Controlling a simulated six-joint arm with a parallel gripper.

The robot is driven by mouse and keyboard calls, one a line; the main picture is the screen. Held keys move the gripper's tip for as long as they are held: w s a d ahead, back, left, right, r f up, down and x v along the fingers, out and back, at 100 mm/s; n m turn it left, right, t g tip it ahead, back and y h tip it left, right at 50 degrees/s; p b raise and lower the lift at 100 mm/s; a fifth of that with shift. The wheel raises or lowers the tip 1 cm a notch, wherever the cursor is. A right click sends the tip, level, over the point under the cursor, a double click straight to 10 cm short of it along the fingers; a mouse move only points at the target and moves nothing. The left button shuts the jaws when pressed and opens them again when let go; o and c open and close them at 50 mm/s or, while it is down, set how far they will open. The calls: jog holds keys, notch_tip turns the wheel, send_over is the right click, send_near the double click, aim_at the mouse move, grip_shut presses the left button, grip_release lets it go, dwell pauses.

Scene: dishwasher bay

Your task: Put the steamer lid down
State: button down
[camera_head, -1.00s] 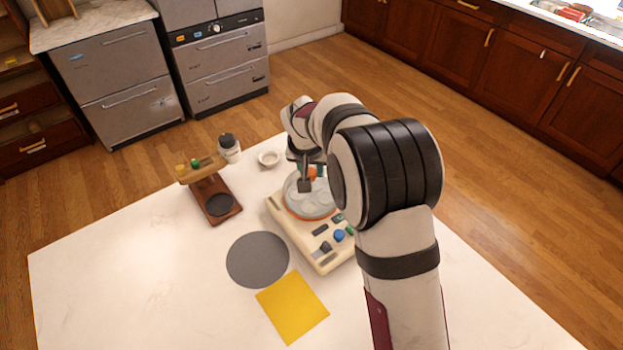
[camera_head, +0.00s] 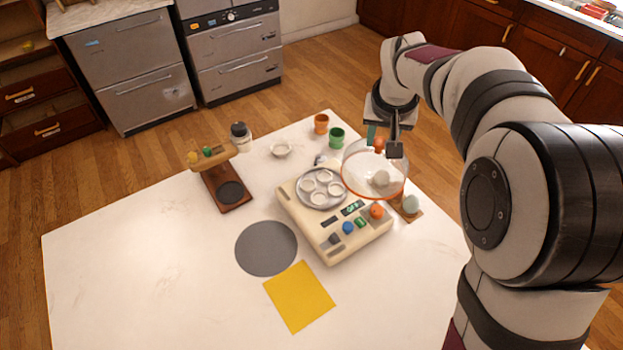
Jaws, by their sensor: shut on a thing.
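The steamer lid (camera_head: 358,172) is a clear dome with an orange rim and an orange knob. My gripper (camera_head: 382,144) is shut on the knob and holds the lid to the right of the steamer's cooking plate. The lid seems to be above the table, but its exact height is hard to judge. The cream steamer (camera_head: 320,222) stands open, with a round grey plate (camera_head: 321,188) with several cups on top. Knobs and a display are on its front.
A round grey mat (camera_head: 266,248) and a yellow square (camera_head: 299,296) lie bare in front. Orange (camera_head: 321,124) and green (camera_head: 337,138) cups stand behind. A wooden stand (camera_head: 226,190) is left.

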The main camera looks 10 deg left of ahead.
jog(key=s+a+f+n+g+y, duration=0.1)
jog(key=s+a+f+n+y, duration=0.3)
jog(key=s+a+n, duration=0.7)
jog(key=s+a+f+m, duration=0.2)
jog(key=a+f, duration=0.8)
jog(key=f, duration=0.1)
jog(key=shift+s+a+f+h, duration=0.2)
jog(key=shift+s+f+h, duration=0.15)
jog(key=shift+f+h, duration=0.05)
jog(key=c, duration=0.5)
grip_release()
jog(key=shift+f, duration=0.15)
jog(key=shift+c, duration=0.2)
